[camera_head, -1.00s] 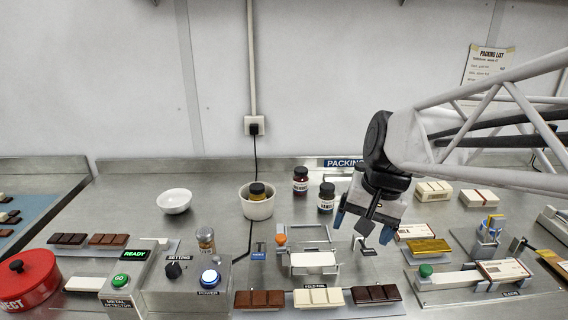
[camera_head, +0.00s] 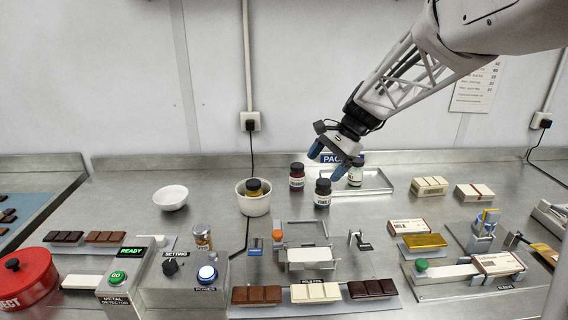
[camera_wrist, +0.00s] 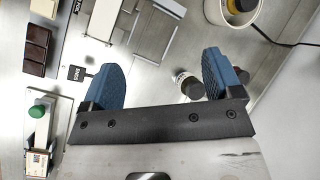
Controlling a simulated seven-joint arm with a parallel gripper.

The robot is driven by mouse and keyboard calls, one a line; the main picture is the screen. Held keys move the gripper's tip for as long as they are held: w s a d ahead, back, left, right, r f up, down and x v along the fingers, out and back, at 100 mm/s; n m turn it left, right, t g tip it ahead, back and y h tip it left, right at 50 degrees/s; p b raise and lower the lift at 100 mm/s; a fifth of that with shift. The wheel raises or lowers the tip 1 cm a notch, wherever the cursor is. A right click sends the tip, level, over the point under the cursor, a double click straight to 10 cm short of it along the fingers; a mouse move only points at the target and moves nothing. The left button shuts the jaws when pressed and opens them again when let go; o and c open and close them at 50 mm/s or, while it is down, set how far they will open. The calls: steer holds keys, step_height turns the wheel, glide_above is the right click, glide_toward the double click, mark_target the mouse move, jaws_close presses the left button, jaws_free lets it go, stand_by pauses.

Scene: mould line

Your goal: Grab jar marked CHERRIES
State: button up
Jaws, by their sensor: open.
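A jar with dark red contents, a black lid and a pale label (camera_head: 297,177) stands upright at the back of the bench; its lettering is too small to read surely. A dark jar with a white label (camera_head: 322,194) stands in front of it to the right. A third jar with a white label (camera_head: 356,172) stands in the tray, close behind my gripper. My gripper (camera_head: 328,158) is open and empty, above and right of the red jar. In the wrist view its blue fingers (camera_wrist: 163,78) are spread, and a dark-lidded jar (camera_wrist: 188,84) shows below, beside the right finger.
A white pot (camera_head: 254,205) with a yellow-labelled jar in it stands left of the jars. A shallow metal tray (camera_head: 382,184) lies at the back right. A wrapping fixture (camera_head: 305,258) and chocolate bars occupy the front. A white bowl (camera_head: 170,197) stands farther left.

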steer(key=w+f+m+y, duration=0.2)
steer(key=w+f, duration=0.1)
steer(key=w, duration=0.5)
steer(key=w+f+m+y, duration=0.1)
steer(key=w+f+m, duration=0.15)
steer(key=w, duration=0.55)
steer(key=m+y, duration=0.3)
glide_toward(299, 165)
steer(key=x, duration=0.3)
steer(key=shift+x, duration=1.25)
steer(key=shift+a, duration=0.1)
steer(key=shift+x, duration=2.55)
steer(key=shift+w, duration=0.15)
steer(key=c, duration=1.1)
